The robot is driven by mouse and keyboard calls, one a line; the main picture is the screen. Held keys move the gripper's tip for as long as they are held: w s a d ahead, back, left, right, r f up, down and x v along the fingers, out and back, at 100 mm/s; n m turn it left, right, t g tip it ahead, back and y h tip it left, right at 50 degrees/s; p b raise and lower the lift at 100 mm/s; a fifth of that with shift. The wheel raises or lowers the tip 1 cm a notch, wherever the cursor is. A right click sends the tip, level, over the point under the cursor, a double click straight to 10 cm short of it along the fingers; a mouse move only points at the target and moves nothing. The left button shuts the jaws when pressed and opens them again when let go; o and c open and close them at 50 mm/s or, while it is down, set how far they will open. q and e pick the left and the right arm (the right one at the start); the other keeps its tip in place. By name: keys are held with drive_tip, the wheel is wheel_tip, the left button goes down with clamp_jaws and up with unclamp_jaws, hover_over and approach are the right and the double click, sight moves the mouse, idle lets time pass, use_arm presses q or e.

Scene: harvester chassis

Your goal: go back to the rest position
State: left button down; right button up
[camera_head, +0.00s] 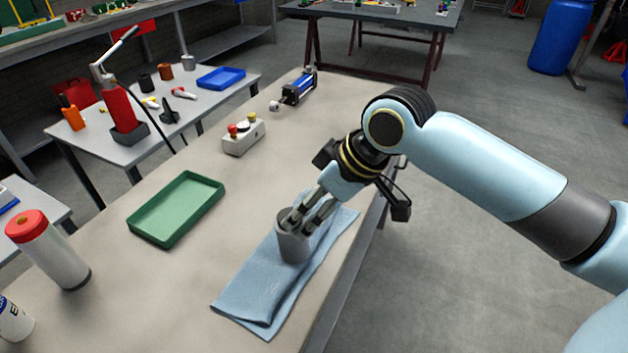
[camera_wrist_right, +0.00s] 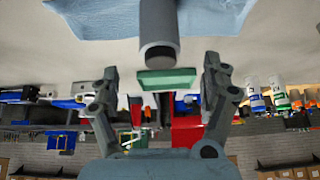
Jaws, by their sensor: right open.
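A grey cylindrical cup (camera_head: 293,246) stands upright on a folded blue cloth (camera_head: 255,290) near the bench's right edge. My right gripper (camera_head: 303,217) is open, and its fingers overlap the cup's rim in the head view. In the right wrist view the picture is upside down; the cup (camera_wrist_right: 159,32) shows between the open fingers of the right gripper (camera_wrist_right: 160,72), with a gap on both sides. The cloth (camera_wrist_right: 110,15) is at the top there. My left gripper is not in view.
A green tray (camera_head: 176,208) lies left of the cloth. Open floor lies to the right.

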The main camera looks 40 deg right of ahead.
drive_tip(key=shift+s+r, duration=0.1)
drive_tip(key=shift+r, duration=0.15)
idle(0.4)
